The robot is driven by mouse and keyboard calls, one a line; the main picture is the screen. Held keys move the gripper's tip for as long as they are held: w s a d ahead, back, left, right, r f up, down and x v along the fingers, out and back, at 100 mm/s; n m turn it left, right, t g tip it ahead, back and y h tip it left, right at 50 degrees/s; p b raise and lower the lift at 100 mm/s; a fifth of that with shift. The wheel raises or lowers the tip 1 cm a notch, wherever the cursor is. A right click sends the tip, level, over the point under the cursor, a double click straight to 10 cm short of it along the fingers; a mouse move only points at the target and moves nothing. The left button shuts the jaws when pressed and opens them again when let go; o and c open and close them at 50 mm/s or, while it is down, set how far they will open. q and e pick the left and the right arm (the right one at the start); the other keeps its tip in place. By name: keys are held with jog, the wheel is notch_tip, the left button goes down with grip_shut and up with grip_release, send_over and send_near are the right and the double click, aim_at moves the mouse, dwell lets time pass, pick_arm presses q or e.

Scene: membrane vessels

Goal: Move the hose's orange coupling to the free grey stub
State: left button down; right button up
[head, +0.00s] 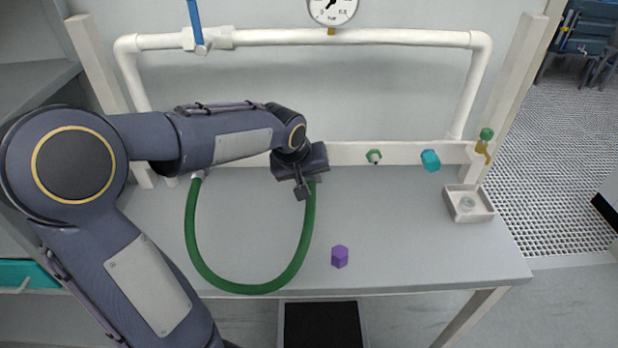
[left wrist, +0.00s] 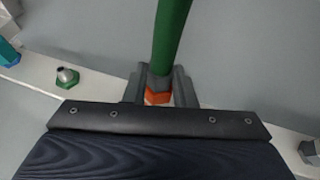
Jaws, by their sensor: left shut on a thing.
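My left gripper (head: 303,186) is in front of the white rail in the head view, with its fingers shut on the hose end. In the left wrist view the orange coupling (left wrist: 157,97) shows between the fingers, partly hidden, with the green hose (left wrist: 171,40) coming out of it. I cannot tell whether the coupling sits on a stub. The green hose (head: 193,228) hangs in a loop from the rail's left end to my gripper. A grey hexagonal piece (left wrist: 311,151) is cut off at the wrist view's right edge. My right gripper is not in view.
A bare stub with a green collar (head: 374,156) and a teal-capped outlet (head: 431,160) are on the rail (head: 400,151). A purple hexagonal cap (head: 340,257) lies near the table's front. A white tray (head: 488,208) is at the right. The table (head: 420,240) is otherwise mostly clear.

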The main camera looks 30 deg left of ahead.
pick_arm(q)
jog(key=shift+w+a, duration=0.4)
jog(key=shift+w, duration=0.25)
jog(key=c, duration=1.1)
grip_release()
jog(key=v, duration=0.7)
jog(key=s+d+f+m+h, duration=0.1)
jog(key=s+d+f, duration=0.1)
jog(key=s, duration=0.5)
jog(key=s+d+f+m+h, duration=0.1)
jog(key=s+d+f+m, duration=0.1)
jog(key=s+d, duration=0.2)
jog(key=s+d+f+m+h, duration=0.1)
jog(key=s+d+f+m, duration=0.1)
jog(key=s, duration=0.8)
jog(key=shift+s+d+h, duration=0.35)
jog(key=shift+d+h, duration=0.05)
jog(key=shift+d, duration=0.35)
